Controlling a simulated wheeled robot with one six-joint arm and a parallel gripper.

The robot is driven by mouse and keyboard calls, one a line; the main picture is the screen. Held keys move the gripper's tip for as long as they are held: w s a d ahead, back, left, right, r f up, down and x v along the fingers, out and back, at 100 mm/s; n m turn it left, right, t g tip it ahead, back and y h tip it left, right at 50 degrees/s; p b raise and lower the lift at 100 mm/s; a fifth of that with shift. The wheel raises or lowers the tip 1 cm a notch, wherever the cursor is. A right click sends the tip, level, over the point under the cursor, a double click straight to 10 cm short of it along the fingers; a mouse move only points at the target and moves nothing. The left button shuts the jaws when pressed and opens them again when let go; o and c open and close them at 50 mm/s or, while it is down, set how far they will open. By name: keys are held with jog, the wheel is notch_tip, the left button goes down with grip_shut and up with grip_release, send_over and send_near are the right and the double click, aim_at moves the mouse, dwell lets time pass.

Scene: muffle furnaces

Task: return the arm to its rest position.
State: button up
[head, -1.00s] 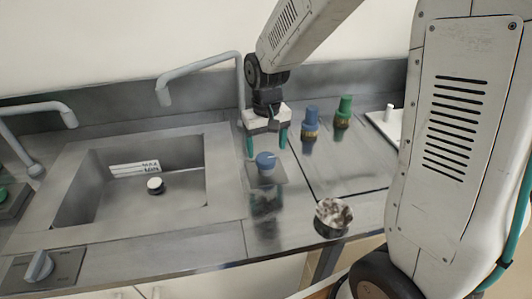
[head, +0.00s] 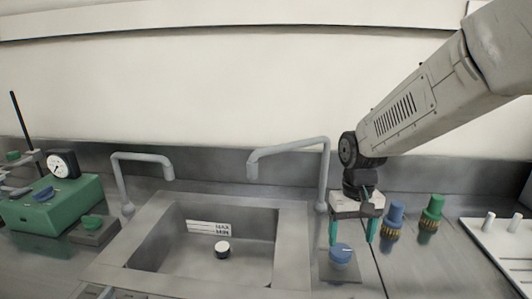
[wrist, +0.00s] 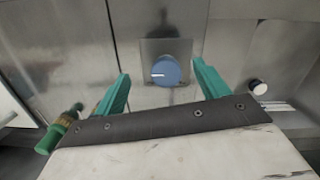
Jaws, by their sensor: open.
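My gripper (head: 352,232) hangs from the arm at the right of the head view, its two green fingers pointing down and spread apart with nothing between them. It is just above and behind a blue knob (head: 341,253) on a square plate on the counter. The wrist view shows the same knob (wrist: 166,71) beyond and between the open fingers (wrist: 160,85), with a white mark on its face. I cannot tell from these views whether a finger touches the knob.
A sink (head: 150,262) with a white-topped black object (head: 222,249) lies left of my gripper. Faucets (head: 290,150) rise behind it. Blue (head: 395,219) and green (head: 431,214) bottle-like fittings and a white tray (head: 500,254) stand right. A green gauge box (head: 75,205) stands far left.

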jog(key=s+d+r+t, duration=0.1)
jog(key=s+r, duration=0.4)
jog(key=s, duration=0.6)
jog(key=s+d+r+t, duration=0.1)
jog(key=s+r, duration=0.4)
jog(key=s, duration=0.5)
jog(key=shift+s+d+r, duration=0.3)
jog(key=shift+s+r, duration=0.05)
jog(key=shift+s, duration=0.05)
